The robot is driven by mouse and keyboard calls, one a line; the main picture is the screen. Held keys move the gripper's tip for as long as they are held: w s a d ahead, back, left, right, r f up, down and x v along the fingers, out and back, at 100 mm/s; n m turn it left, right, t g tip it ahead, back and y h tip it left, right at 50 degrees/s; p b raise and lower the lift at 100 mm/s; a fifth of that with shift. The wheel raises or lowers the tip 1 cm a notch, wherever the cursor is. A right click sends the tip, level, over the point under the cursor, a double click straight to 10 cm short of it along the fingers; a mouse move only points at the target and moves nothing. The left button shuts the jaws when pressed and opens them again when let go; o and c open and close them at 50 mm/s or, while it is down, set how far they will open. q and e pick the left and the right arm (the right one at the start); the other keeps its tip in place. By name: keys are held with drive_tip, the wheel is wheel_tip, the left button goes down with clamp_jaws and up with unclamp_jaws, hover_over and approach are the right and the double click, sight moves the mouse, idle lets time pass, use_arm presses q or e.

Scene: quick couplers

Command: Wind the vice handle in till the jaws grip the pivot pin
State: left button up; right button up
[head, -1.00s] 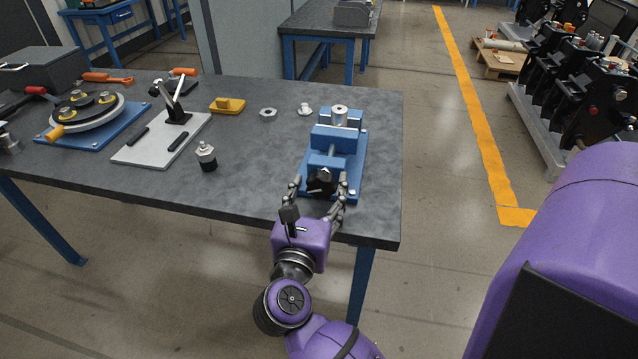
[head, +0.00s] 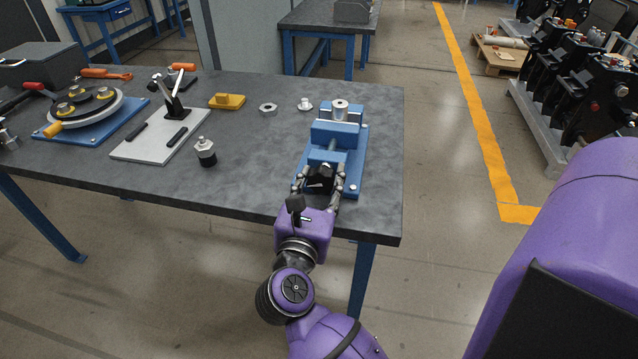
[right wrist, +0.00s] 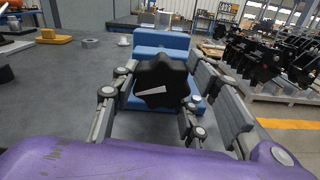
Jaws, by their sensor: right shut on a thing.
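The blue vice (head: 357,165) sits near the right end of the dark workbench. The pivot pin (head: 340,107), a pale metal cylinder, stands upright at its far jaw; whether the near jaw (head: 333,134) touches it I cannot tell. The vice handle (head: 320,177) is a black lobed knob at the near end of the screw. In the right wrist view the handle (right wrist: 160,77) shows a white pointer mark, tilted slightly from level. My right gripper (head: 319,181) is shut on the handle, a finger on each side. My left gripper is out of view.
A hex nut (head: 268,109), a small white part (head: 305,104) and a yellow block (head: 227,101) lie left of the vice. A black-and-silver fitting (head: 206,152) stands nearer. The bench between it and the vice is clear.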

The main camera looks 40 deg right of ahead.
drive_tip(key=o, duration=1.1)
drive_tip(key=shift+s+a, duration=0.15)
drive_tip(key=shift+a, duration=0.15)
drive_tip(key=v, duration=0.7)
drive_tip(key=shift+d, duration=0.1)
